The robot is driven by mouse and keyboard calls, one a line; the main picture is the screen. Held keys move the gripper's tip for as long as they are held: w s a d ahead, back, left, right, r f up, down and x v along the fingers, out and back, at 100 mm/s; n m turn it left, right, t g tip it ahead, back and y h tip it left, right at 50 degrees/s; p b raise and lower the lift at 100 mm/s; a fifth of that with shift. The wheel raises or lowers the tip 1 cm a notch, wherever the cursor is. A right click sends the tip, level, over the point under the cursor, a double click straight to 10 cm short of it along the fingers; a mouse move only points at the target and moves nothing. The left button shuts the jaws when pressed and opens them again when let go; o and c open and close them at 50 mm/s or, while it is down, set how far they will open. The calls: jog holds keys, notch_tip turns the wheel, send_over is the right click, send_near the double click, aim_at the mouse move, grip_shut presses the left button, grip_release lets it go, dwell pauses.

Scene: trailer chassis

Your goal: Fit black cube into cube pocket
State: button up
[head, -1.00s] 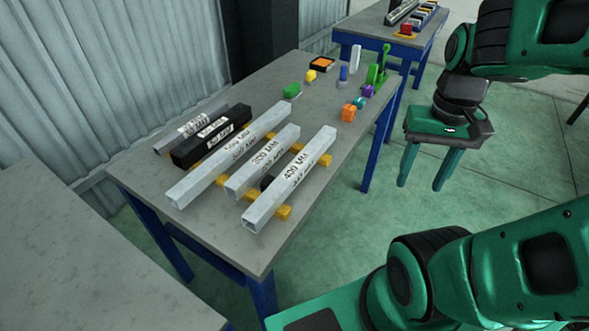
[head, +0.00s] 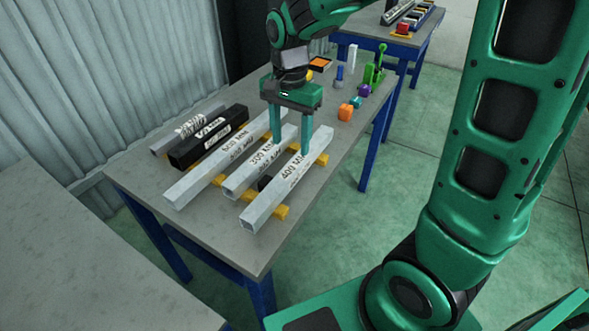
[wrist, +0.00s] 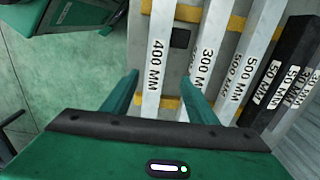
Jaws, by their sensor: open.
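A small black block, which looks like the black cube (head: 265,182), sits between the 300 MM beam (head: 246,180) and the 400 MM beam (head: 270,201). It also shows in the wrist view (wrist: 180,38), beyond my right-hand fingertip. My gripper (head: 291,150) is open and empty, pointing down above the beams. In the wrist view my gripper's fingers (wrist: 159,80) stand apart on either side of the 400 MM beam as seen from above. I cannot make out a cube pocket for certain; a dark-framed orange piece (head: 320,64) lies at the table's far end.
The beams rest on yellow supports (head: 281,212). A 500 MM beam (head: 195,187) and a black beam (head: 200,150) lie to the left. Small coloured parts, including an orange block (head: 345,112), stand at the far right. The near table end (head: 150,190) is clear.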

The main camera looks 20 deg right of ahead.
aim_at(293, 165)
notch_tip(293, 165, down, 4)
jog(key=shift+d+r, duration=0.1)
jog(key=shift+r, duration=0.15)
jog(key=shift+s+d+f, duration=0.1)
jog(key=shift+s+f, duration=0.05)
jog(key=shift+f, duration=1.25)
jog(key=shift+s+d+f, duration=0.1)
jog(key=shift+f, duration=1.3)
jog(key=shift+c, duration=0.3)
grip_shut()
